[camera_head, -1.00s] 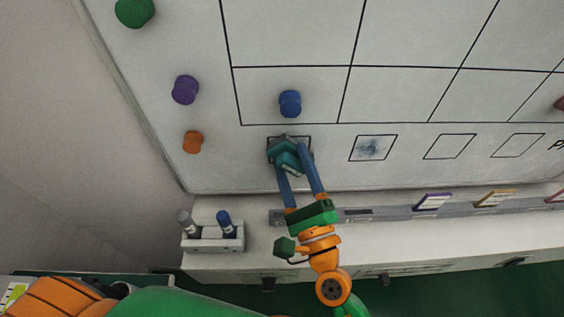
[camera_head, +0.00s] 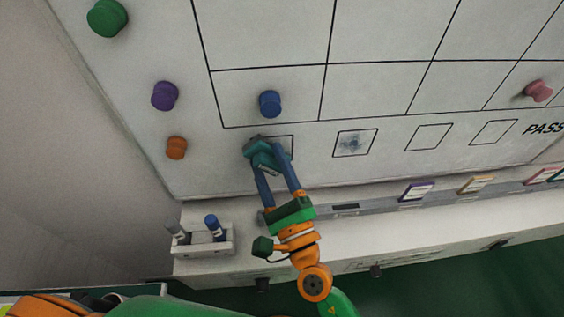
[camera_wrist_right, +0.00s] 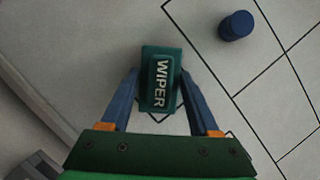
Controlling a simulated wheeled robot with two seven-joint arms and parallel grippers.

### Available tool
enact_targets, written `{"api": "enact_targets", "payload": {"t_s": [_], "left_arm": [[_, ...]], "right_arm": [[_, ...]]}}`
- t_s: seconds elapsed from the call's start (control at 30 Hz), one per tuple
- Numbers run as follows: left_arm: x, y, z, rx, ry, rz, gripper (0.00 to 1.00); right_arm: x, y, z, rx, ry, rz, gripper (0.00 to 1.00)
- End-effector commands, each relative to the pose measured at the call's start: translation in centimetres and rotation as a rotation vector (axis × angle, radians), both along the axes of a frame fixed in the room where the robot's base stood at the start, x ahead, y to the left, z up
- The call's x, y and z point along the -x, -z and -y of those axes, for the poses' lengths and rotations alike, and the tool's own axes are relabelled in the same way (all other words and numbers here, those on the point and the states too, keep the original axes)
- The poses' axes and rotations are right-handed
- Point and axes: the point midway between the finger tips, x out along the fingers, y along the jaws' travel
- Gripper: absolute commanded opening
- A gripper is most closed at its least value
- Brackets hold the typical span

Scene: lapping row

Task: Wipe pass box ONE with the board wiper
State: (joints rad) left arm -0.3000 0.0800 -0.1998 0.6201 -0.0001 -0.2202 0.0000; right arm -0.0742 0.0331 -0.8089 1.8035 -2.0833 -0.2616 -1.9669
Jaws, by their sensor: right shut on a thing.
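The teal board wiper (camera_head: 262,155), marked WIPER in the right wrist view (camera_wrist_right: 160,80), is held between the blue fingers of my right gripper (camera_head: 268,166). It lies at the whiteboard over the left part of the leftmost small box (camera_head: 286,146) in the bottom row. The box's uncovered right part looks clean; the rest is hidden by wiper and fingers. Whether the wiper presses on the board is hard to tell. The second box (camera_head: 354,143) holds a blue smudge. The third and fourth boxes look empty. My left gripper is not in view.
A blue magnet (camera_head: 270,104) sits just above the wiper. Orange (camera_head: 176,148), purple (camera_head: 165,96) and green (camera_head: 107,18) magnets are to the left. A marker holder (camera_head: 204,242) stands below left. A ledge with coloured cards (camera_head: 416,191) runs below the board.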

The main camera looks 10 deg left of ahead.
Motion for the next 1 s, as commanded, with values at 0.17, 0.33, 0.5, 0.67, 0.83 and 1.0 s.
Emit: {"api": "enact_targets", "payload": {"t_s": [0.17,0.33,0.5,0.67,0.83,1.0], "left_arm": [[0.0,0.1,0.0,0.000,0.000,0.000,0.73],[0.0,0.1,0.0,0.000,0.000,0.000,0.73],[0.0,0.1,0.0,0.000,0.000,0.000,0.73],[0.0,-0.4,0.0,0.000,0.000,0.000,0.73],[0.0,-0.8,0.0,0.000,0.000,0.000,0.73],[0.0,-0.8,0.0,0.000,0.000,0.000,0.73]], "right_arm": [[0.6,0.0,-2.0,-0.002,-0.001,-0.001,0.17],[0.7,0.0,-2.6,0.001,-0.001,0.001,0.17],[0.8,0.0,-2.5,0.001,0.000,0.000,0.17],[2.3,-0.1,-2.1,0.001,-0.001,-0.001,0.17],[4.7,-0.1,-1.4,0.001,-0.001,-0.001,0.17],[6.3,0.0,-0.9,0.001,-0.001,-0.001,0.17]]}}
